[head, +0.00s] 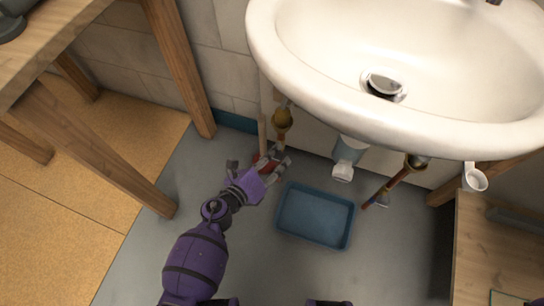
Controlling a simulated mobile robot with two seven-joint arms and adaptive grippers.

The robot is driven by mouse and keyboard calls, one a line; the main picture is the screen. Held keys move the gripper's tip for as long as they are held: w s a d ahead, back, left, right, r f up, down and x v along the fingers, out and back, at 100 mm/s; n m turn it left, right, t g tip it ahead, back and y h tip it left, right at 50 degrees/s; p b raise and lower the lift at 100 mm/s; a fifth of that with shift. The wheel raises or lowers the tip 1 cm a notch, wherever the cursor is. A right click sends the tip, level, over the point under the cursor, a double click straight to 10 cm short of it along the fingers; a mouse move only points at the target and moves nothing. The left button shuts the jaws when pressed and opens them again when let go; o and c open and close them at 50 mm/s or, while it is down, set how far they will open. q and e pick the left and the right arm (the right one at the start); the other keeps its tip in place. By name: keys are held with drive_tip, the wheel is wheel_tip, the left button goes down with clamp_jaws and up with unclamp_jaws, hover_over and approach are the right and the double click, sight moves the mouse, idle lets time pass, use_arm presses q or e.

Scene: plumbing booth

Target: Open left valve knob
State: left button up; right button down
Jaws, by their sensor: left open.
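The left valve knob (265,162) is a small red piece low under the left side of the sink, below a brass fitting (282,119). My left gripper (259,167) reaches up from below with its fingers spread around the knob area. It is open, and its fingers partly cover the knob. I cannot tell whether the fingers touch it. My right gripper is not in view.
The white sink (290,85) overhangs the pipes. A white drain pipe (343,171) hangs in the middle, and a red-brown pipe (389,186) is to its right. A blue tray (315,216) lies on the grey floor. Wooden table legs (181,65) stand at left.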

use_arm(q)
drive_tip(key=shift+w, duration=0.15)
drive_tip(key=c, duration=1)
drive_tip(key=shift+f, duration=0.1)
